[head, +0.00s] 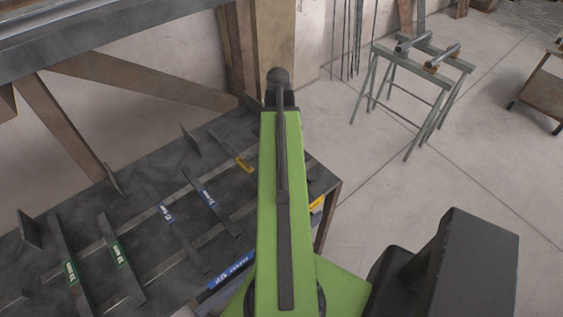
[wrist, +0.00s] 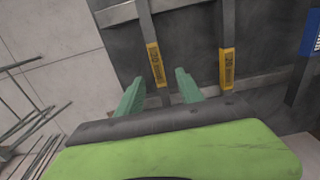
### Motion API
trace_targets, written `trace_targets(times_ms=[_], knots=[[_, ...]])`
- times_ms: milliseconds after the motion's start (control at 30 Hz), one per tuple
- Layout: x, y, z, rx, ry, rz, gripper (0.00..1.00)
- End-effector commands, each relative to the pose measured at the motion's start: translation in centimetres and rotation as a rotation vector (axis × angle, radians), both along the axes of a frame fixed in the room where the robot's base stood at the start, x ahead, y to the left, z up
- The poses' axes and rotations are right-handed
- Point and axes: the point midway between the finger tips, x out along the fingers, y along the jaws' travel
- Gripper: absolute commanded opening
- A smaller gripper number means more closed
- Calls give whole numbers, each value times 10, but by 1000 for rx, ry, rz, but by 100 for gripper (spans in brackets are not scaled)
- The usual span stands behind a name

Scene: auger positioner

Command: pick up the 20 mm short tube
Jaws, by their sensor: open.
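In the wrist view my gripper (wrist: 160,86) is open, its two green fingers apart and empty. A narrow dark grey bar with a yellow label (wrist: 155,63) runs down the picture and its lower end shows between the fingertips. A second bar with a yellow label (wrist: 226,68) lies to the right, outside the fingers. The label print is too small to read surely, so I cannot tell which piece is the 20 mm short tube. In the head view my green arm hides the gripper; a yellow label (head: 243,163) shows just left of the arm.
The dark rack (head: 230,214) holds several bars with blue labels (head: 166,212) and green labels (head: 117,253). A wooden post (head: 273,50) and a diagonal brace (head: 145,78) stand behind. Grey sawhorses (head: 415,80) are at the upper right. The floor between is clear.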

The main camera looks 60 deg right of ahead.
Motion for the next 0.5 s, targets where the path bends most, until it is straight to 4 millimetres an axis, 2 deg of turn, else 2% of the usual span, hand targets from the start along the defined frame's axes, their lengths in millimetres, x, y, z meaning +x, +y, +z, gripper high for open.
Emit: trace_targets(times_ms=[33, 300, 500], knots=[[0, 0, -18, 0, 0, 0, 44], [0, -1, -22, 0, 0, 0, 44], [-4, -4, -53, 0, 0, -1, 44]])
